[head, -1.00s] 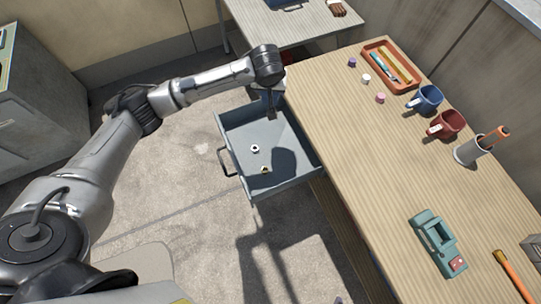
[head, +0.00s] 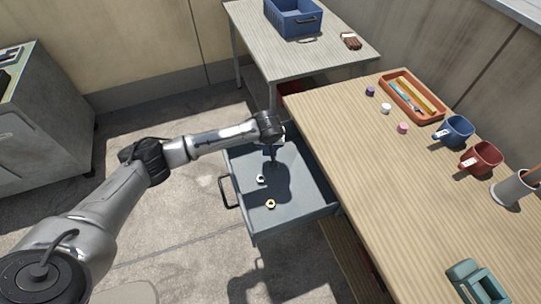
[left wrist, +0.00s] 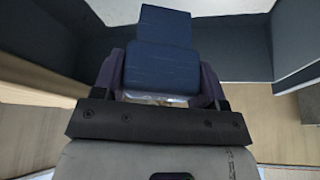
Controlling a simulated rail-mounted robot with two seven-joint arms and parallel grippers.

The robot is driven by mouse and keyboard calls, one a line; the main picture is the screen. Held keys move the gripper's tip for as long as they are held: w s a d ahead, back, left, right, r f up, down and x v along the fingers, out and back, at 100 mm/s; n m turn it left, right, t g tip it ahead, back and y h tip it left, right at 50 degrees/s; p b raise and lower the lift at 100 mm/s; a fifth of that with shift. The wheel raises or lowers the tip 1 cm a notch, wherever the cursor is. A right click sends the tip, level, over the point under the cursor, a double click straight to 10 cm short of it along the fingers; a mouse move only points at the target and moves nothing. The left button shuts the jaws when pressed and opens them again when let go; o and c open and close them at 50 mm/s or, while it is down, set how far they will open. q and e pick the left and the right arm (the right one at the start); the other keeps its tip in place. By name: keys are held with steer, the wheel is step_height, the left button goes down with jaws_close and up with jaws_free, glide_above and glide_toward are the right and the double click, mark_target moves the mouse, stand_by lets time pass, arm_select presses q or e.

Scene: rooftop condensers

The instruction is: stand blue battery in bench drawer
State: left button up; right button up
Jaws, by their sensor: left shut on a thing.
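The blue battery (left wrist: 160,62) is a dark blue block in the left wrist view, with a narrower part at its far end. My left gripper (left wrist: 161,88) is shut on it, with a finger on each side. In the head view the left gripper (head: 272,156) points down at the far part of the open bench drawer (head: 302,192). The battery is hard to make out there, and I cannot tell whether it touches the drawer floor. In the wrist view, grey drawer walls (left wrist: 55,40) stand around the battery. My right gripper is not in view.
A white-and-dark small piece (head: 261,180) and a yellowish one (head: 270,204) lie in the drawer near the gripper. The wooden bench (head: 385,190) holds an orange tray (head: 436,112), mugs (head: 455,131) and a teal device (head: 474,279). A blue crate (head: 292,20) stands on the back table.

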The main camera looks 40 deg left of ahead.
arm_select(q)
step_height(320, 180, down, 5)
steer(key=shift+f+b, duration=0.15)
steer(key=shift+b, duration=1)
steer(key=o, duration=1.1)
steer(key=shift+f, duration=0.1)
